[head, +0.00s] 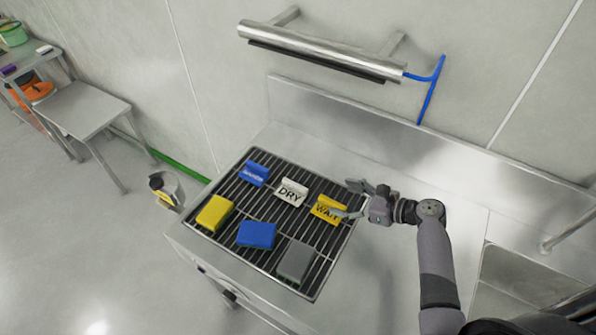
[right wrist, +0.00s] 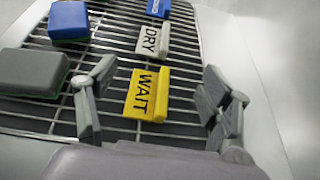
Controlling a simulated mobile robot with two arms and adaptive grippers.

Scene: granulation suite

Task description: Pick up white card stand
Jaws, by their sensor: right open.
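The white card stand (head: 292,191), marked DRY, stands on the rack between a blue and a yellow card stand. It also shows in the right wrist view (right wrist: 153,40), beyond the yellow WAIT stand. The yellow WAIT stand (head: 326,209) is nearest my right gripper (head: 352,200). In the right wrist view my right gripper (right wrist: 157,108) is open, its fingers apart on either side of the yellow stand's area, with nothing held. The white stand lies farther ahead, apart from the fingers. My left gripper is not in view.
The dark slatted rack (head: 272,213) sits on a steel counter. A blue card stand (head: 254,173), a yellow block (head: 214,213), a blue block (head: 257,234) and a grey block (head: 296,261) are on it. A steel bar fixture (head: 320,50) is on the wall above.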

